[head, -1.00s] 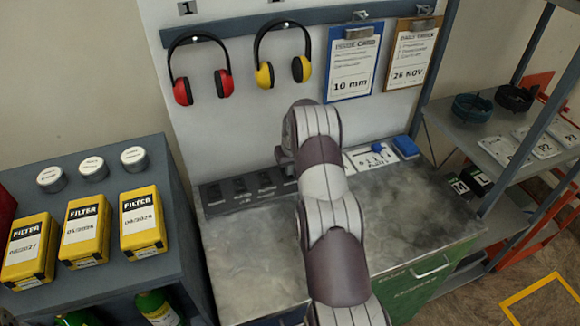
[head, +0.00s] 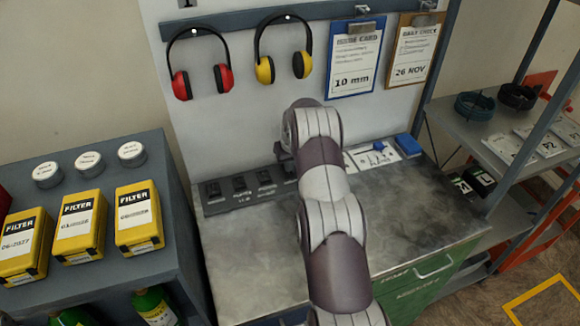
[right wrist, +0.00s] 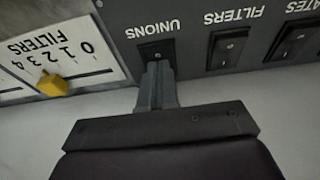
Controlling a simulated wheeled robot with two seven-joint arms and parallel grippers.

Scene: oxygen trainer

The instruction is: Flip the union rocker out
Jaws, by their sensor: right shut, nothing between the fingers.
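The union rocker (right wrist: 152,52) is a small dark switch beside the "UNIONS" label, which appears upside down in the right wrist view. My right gripper (right wrist: 160,68) is shut and empty. Its fingertips are at the rocker and cover part of it; I cannot tell whether they touch it or which way the rocker is tilted. In the head view, the dark rocker panel (head: 226,202) lies at the back of the metal bench, and my right arm hides its right end with the union rocker. My left gripper is not in view.
The filter rocker (right wrist: 228,48) and another rocker (right wrist: 293,40) sit beside it on the panel. A slider card with a yellow knob (right wrist: 53,85) is on the other side. Yellow filter boxes (head: 138,220) stand on the left cabinet.

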